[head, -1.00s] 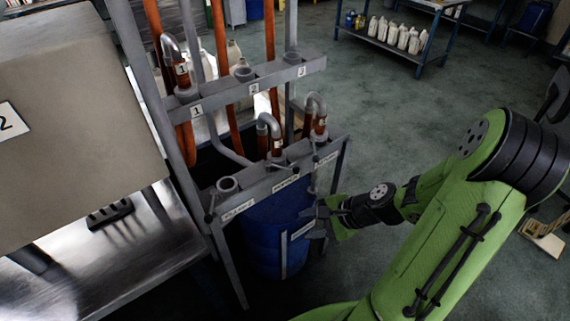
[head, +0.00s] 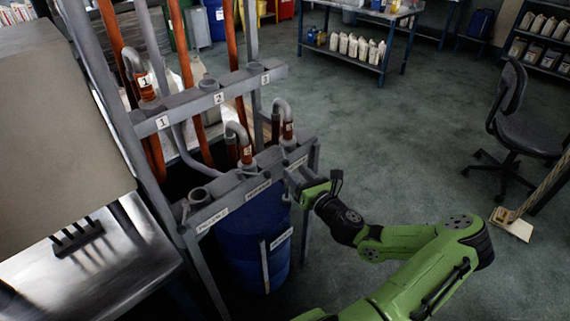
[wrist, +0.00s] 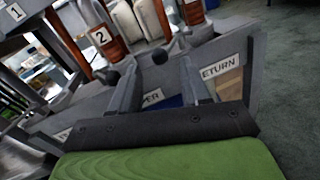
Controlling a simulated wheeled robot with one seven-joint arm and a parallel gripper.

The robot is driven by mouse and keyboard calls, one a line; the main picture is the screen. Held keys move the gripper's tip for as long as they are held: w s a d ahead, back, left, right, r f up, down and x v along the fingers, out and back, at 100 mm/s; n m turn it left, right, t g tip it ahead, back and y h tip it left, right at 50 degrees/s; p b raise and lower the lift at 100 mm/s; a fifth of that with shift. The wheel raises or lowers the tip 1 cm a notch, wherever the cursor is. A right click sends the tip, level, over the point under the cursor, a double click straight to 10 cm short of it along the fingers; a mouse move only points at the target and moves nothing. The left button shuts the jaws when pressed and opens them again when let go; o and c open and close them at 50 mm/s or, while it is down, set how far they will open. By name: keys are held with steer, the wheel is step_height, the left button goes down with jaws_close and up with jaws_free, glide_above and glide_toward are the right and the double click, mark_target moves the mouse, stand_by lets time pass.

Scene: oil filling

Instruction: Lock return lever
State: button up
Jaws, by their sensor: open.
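My gripper (head: 293,182) is open in front of the right end of the lower grey rack bar, by the third hose position. In the wrist view its two fingers (wrist: 158,66) point at the bar's front. The RETURN label (wrist: 221,70) is just right of the right finger. A dark ball knob (wrist: 160,56), apparently the return lever's, shows between the fingertips. I cannot tell how deep it sits between them. A second dark knob (wrist: 112,78) is left of the left finger. In the head view the gripper hides the return lever.
A blue barrel (head: 245,235) stands under the lower bar (head: 250,178). Orange hoses with bent grey pipe ends (head: 238,135) rise above it. A metal bench (head: 100,260) is at left. An office chair (head: 520,115) stands at right. The floor between is clear.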

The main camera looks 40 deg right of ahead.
mark_target(288, 164)
steer(key=w, duration=0.4)
steer(key=w+d, duration=0.1)
steer(key=w, duration=0.1)
steer(key=shift+w, duration=0.1)
